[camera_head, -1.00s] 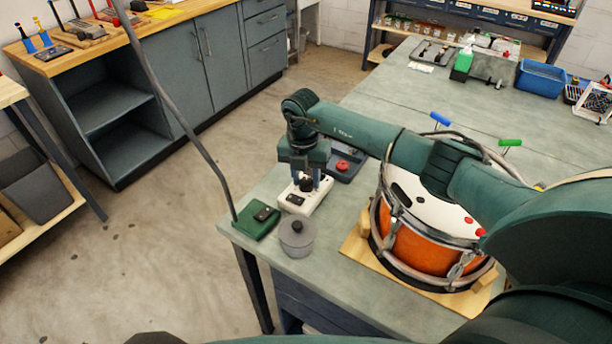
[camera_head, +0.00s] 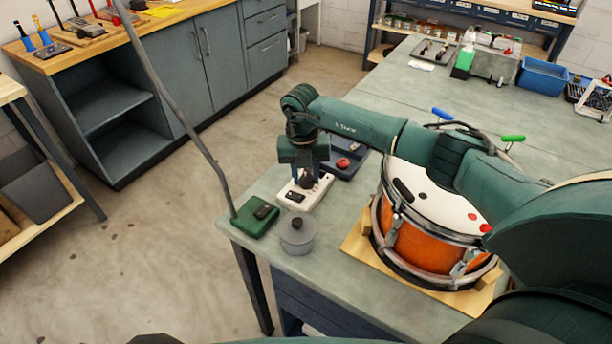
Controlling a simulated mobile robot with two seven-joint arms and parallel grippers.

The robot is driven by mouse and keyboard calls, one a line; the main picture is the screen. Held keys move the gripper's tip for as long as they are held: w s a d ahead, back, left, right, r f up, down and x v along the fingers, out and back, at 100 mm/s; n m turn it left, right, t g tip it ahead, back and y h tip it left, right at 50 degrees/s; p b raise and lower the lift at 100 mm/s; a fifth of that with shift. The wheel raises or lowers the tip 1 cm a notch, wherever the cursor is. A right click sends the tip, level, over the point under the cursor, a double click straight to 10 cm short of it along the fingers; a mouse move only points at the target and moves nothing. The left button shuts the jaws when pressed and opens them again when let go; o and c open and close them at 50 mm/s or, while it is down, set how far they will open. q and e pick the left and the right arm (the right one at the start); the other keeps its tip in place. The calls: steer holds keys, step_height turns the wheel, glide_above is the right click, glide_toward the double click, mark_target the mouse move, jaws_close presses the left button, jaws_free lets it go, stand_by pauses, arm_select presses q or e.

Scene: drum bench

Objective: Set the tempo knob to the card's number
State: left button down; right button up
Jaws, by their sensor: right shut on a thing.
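A white box (camera_head: 316,197) with a black knob (camera_head: 306,181) lies near the left edge of the bench (camera_head: 340,236). My right gripper (camera_head: 306,178) points down over this box and is shut on the black knob, its blue-grey fingers on either side. The gripper hides much of the knob and the far part of the box, so I cannot read a setting. I cannot make out a card with a number. My left gripper is not in view.
An orange drum (camera_head: 432,243) stands on a wooden board (camera_head: 354,249) to the right, under my right arm. A dark tray with a red knob (camera_head: 343,163) is behind.

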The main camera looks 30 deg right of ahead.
steer(key=n+b, duration=0.2)
steer(key=n, duration=0.2)
steer(key=shift+n+b, duration=0.35)
steer(key=shift+n, duration=0.75)
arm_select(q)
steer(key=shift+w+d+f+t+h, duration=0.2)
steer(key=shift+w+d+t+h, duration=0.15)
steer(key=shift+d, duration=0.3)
arm_select(e)
steer(key=shift+n, duration=0.5)
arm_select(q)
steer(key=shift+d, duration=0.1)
arm_select(e)
steer(key=o, duration=1)
steer(key=shift+c, duration=0.2)
steer(key=shift+a, duration=0.1)
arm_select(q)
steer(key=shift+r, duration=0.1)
arm_select(e)
steer(key=shift+s, duration=0.1)
